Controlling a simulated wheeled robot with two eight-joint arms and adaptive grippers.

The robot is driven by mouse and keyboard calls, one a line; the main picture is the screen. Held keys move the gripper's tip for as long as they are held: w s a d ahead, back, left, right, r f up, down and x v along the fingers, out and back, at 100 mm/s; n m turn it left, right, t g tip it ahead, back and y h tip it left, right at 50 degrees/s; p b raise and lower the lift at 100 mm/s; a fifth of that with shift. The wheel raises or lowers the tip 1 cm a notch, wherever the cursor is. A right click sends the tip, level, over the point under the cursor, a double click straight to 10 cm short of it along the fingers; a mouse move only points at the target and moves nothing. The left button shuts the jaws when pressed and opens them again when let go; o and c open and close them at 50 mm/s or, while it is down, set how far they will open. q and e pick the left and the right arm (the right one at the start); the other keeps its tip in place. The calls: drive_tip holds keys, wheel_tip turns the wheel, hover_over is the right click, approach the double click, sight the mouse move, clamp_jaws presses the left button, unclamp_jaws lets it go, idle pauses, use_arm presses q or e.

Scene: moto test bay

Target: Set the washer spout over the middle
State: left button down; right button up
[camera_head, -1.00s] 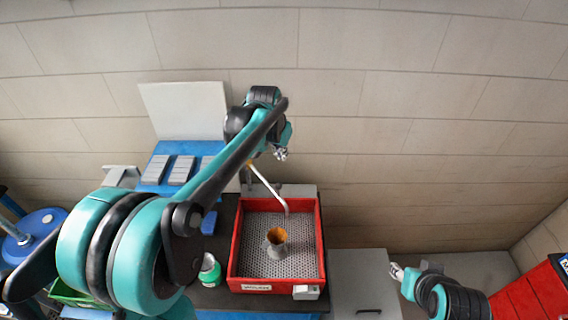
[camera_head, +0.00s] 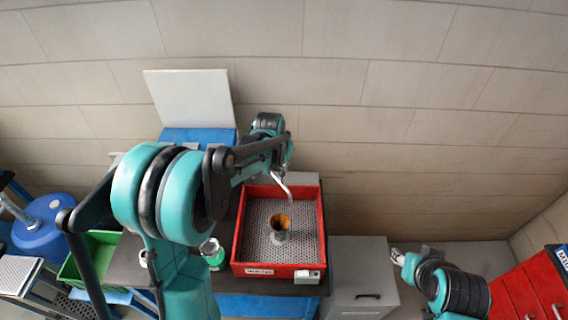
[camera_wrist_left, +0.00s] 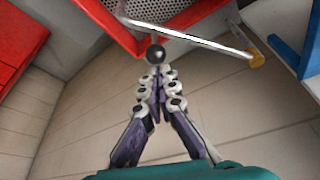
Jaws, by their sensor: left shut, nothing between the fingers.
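The washer is a red-walled basin (camera_head: 321,225) with a perforated grey floor. Its thin grey spout (camera_head: 284,187) reaches in over the back part of the basin. In the left wrist view the spout (camera_wrist_left: 195,41) runs slantwise to a yellow end. My left gripper (camera_wrist_left: 157,76) is shut and empty, its tips close to the spout, with a dark ball just beyond them; I cannot tell whether they touch. In the head view my left arm largely hides this gripper. My right gripper (camera_head: 397,256) is right of the washer, away from it; its jaws are too small to read.
A green-and-white container (camera_head: 212,254) stands left of the basin. A green crate (camera_head: 95,255) is farther left, a grey cabinet (camera_head: 360,280) right. A tiled wall closes the back.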

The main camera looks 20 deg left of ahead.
use_arm(q)
drive_tip(key=shift+w+f, duration=0.1)
drive_tip(key=shift+w, duration=0.05)
drive_tip(key=s+a+b, duration=0.1)
drive_tip(key=s+a, duration=0.1)
drive_tip(key=s, duration=0.1)
drive_tip(key=shift+s+a+b, duration=0.1)
drive_tip(key=shift+a+b, duration=0.1)
drive_tip(key=shift+b, duration=0.1)
idle(0.3)
